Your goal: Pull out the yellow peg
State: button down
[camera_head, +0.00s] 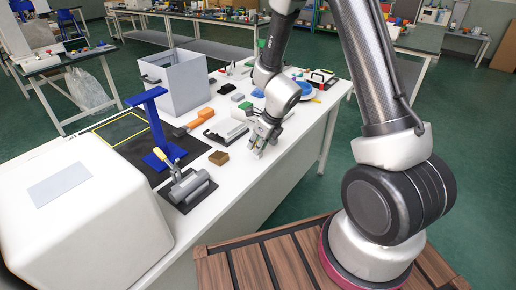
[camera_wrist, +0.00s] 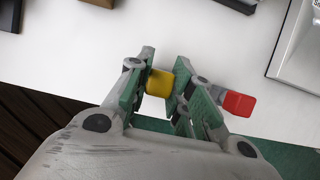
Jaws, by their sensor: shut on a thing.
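The yellow peg (camera_wrist: 159,83) shows in the wrist view as a short yellow block between my gripper's two green-padded fingers. My gripper (camera_wrist: 160,85) is shut on it. Its lower part is hidden, so I cannot tell whether it sits in a hole. A red piece (camera_wrist: 238,103) shows just right of the right finger; what bears it is hidden. In the head view my gripper (camera_head: 259,149) is low over the white table's right front edge, and the peg is too small to make out there.
On the white table (camera_head: 232,187) are a brown block (camera_head: 218,158), a grey clamp with a yellow handle (camera_head: 186,186), a blue stand (camera_head: 160,128), an orange-handled tool (camera_head: 196,120) and a grey bin (camera_head: 176,82). A large white box (camera_head: 84,215) stands at the front left. The table front is mostly clear.

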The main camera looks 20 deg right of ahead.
jog(key=shift+r, duration=0.7)
jog(key=shift+r, duration=2.7)
